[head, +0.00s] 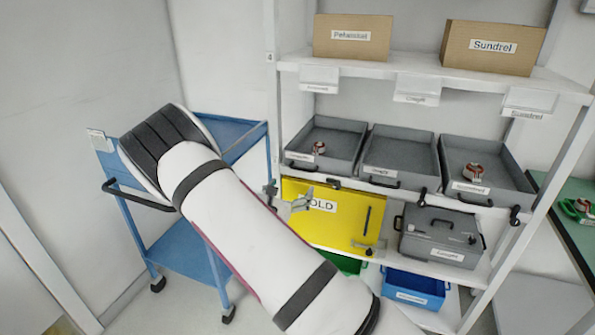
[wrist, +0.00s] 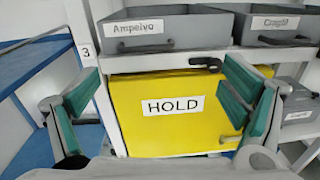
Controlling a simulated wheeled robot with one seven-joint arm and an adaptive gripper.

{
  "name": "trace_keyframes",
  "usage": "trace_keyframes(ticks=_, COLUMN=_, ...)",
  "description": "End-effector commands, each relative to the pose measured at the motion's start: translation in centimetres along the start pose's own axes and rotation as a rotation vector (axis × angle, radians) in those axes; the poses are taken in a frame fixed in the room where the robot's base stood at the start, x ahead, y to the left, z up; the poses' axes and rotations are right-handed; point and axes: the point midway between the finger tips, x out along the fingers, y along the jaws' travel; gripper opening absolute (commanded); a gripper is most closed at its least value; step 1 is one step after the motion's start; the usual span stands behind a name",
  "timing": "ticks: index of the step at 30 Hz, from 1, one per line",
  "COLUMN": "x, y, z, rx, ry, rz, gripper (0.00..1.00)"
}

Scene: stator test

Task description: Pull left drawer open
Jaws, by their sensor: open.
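The left drawer (head: 325,140) is a grey open-topped bin on the middle shelf, with a dark front handle and a small red-and-silver part inside. In the wrist view the left drawer (wrist: 165,28) is labelled "Ampelvo", and its handle (wrist: 146,47) sits above the gap between my fingers. The drawer sits back in the shelf in line with the middle one. My gripper (head: 285,203) is open and empty in front of the yellow HOLD panel; in the wrist view both teal-padded fingers (wrist: 165,98) are spread wide, apart from the handle. My arm hides part of the shelf's lower left.
The middle drawer (head: 398,155) and right drawer (head: 482,172) stand alongside. Below are the yellow HOLD panel (head: 318,225), a grey lidded box (head: 442,236) and a blue bin (head: 415,284). A blue cart (head: 190,262) stands left of the shelf. Cardboard boxes (head: 352,25) stand above.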

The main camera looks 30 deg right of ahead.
Motion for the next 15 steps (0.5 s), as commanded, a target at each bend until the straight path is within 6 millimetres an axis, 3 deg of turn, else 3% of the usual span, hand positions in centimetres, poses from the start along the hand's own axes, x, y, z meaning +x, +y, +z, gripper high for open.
trace_keyframes(ticks=3, x=0.0, y=0.9, z=-1.4, rx=-0.045, ry=-0.005, rz=0.048, gripper=0.92)
trace_keyframes(ticks=8, x=0.9, y=1.1, z=-1.6, rx=-0.055, ry=-0.007, rz=0.059, gripper=0.92)
trace_keyframes(ticks=15, x=4.9, y=1.3, z=-1.6, rx=-0.052, ry=-0.007, rz=0.055, gripper=0.92)
